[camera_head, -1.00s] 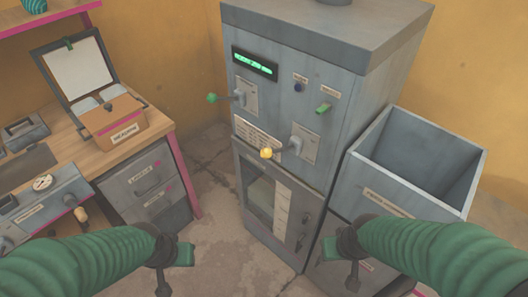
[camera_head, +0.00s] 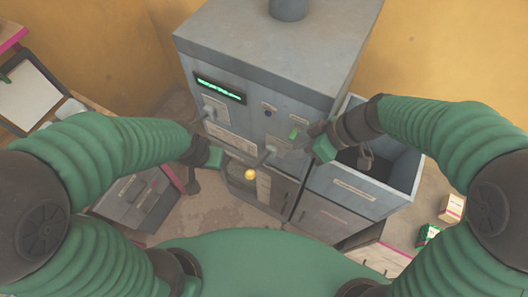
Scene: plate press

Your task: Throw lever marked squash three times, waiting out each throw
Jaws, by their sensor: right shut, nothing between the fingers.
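The grey press (camera_head: 272,75) stands ahead with a lit green display (camera_head: 220,88). A lever with a yellow ball knob (camera_head: 250,174) sticks out low from its front. Another lever's mounting plate (camera_head: 214,107) is at the left below the display; my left arm hides its green knob. The lever labels are too small to read, so I cannot tell which says squash. My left gripper (camera_head: 214,157) is before the front's left side, left of the yellow knob; its jaw state is unclear. My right gripper (camera_head: 323,148) is shut and empty, right of the yellow knob and beside a green switch (camera_head: 294,133).
An open grey bin (camera_head: 350,190) adjoins the press on the right, under my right forearm. Small boxes (camera_head: 452,208) lie on a surface at the far right. A desk with drawers (camera_head: 130,205) is at left, partly behind my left arm.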

